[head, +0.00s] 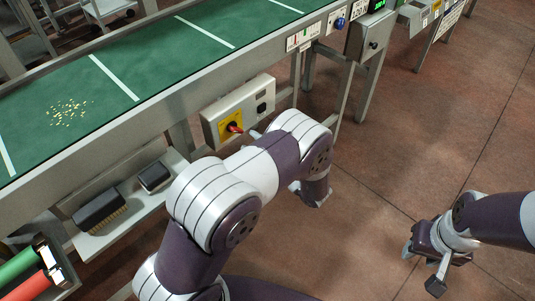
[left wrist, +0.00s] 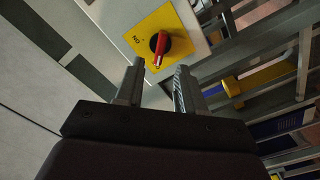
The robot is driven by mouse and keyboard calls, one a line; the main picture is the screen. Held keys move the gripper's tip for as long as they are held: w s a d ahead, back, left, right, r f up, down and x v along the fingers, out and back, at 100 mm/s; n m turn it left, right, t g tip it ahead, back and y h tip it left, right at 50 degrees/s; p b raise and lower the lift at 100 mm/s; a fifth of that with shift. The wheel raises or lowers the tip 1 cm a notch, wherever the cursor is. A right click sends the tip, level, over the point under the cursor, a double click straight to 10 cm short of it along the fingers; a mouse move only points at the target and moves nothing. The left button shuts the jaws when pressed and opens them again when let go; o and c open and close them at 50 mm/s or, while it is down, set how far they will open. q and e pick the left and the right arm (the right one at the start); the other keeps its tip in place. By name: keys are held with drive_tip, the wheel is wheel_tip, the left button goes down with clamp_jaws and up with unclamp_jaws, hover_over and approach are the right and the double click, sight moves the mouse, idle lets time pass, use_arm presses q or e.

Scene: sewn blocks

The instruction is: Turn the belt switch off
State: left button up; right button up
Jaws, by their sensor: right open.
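The belt switch is a red rotary knob (head: 235,128) on a yellow plate (head: 228,119), on a pale box (head: 238,111) fixed to the conveyor's side. In the left wrist view the red knob (left wrist: 160,45) lies just beyond my left gripper's fingertips (left wrist: 158,72). Those fingers are apart with nothing between them. The word ON is on the plate beside the knob; the knob's handle points toward the gripper. In the head view my left arm hides most of that gripper. My right gripper (head: 422,270) is open and empty over the floor at right.
The conveyor's green belt (head: 150,62) carries a patch of small yellowish bits (head: 68,112). A brush (head: 99,211) and a dark block (head: 155,177) lie on a shelf below it. Green and red rolls (head: 22,262) are at lower left. The floor (head: 390,150) at right is clear.

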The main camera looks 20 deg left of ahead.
use_arm(q)
drive_tip(key=v, duration=0.7)
